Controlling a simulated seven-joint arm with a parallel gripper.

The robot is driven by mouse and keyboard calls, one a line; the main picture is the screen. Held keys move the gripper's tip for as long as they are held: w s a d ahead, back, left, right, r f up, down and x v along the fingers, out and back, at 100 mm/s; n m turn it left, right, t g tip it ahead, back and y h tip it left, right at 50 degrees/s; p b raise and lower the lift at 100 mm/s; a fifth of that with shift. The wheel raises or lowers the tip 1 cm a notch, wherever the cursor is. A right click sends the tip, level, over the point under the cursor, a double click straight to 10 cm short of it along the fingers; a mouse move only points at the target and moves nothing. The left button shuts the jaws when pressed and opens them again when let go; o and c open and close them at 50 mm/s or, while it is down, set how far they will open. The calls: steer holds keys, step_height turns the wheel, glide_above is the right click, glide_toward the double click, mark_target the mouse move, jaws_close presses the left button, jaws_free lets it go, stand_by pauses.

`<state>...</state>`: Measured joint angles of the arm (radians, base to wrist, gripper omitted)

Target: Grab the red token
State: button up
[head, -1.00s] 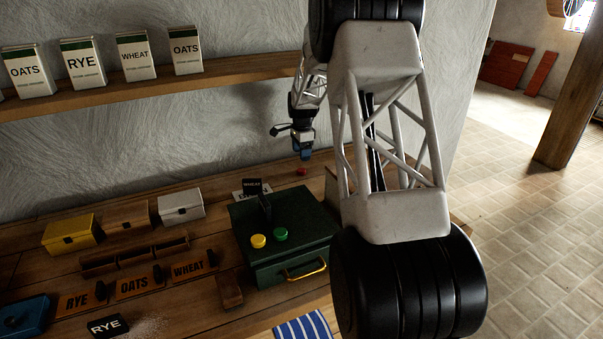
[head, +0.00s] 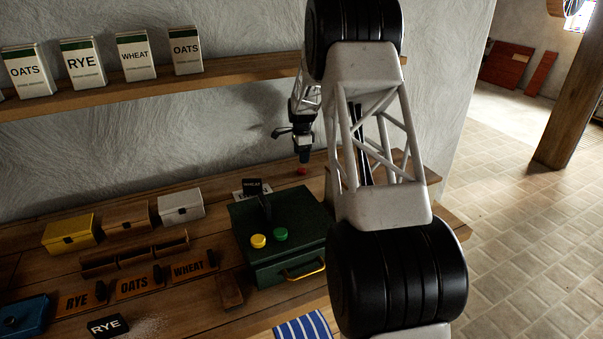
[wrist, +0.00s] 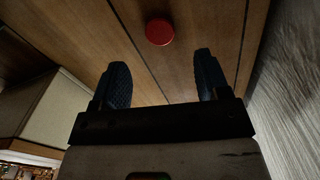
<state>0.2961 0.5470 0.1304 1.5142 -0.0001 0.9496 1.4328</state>
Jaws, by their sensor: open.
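The red token (head: 302,171) lies on the wooden bench near the wall, behind the green box. In the wrist view the red token (wrist: 160,31) is a round disc on the planks, ahead of the fingertips and roughly centred between them. My gripper (head: 304,158) is just above the token in the head view. In the wrist view my gripper (wrist: 161,75) has its two blue fingers spread apart with nothing between them.
A green box (head: 290,240) with a yellow token (head: 258,241) and a green token (head: 281,234) on its lid stands in front. A shelf (head: 110,90) runs above the bench. The wall (wrist: 292,90) is close at the right in the wrist view.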

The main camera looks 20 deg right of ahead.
mark_target(302, 170)
steer(key=shift+f, duration=0.9)
steer(key=shift+f, duration=2.5)
steer(key=shift+c, duration=0.2)
steer(key=c, duration=1)
